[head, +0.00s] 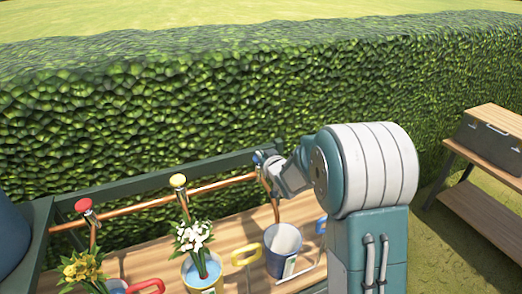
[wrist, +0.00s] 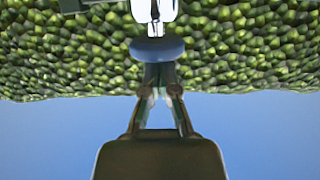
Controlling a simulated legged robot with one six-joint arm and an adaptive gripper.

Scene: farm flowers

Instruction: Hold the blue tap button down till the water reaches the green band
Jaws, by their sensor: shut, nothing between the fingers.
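The blue tap button (wrist: 158,50) is a round disc in the wrist view, with my gripper (wrist: 159,78) shut and empty, its fingertips right at it. I cannot tell whether they touch or press it. In the head view my gripper (head: 267,165) is at the right-hand tap on the copper pipe (head: 222,183), hiding most of the button.
White flowers (head: 193,238) and yellow flowers (head: 82,267) stand in pails on the wooden bench (head: 230,228). A hedge (head: 150,120) lies behind; a side table (head: 480,200) is at right.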

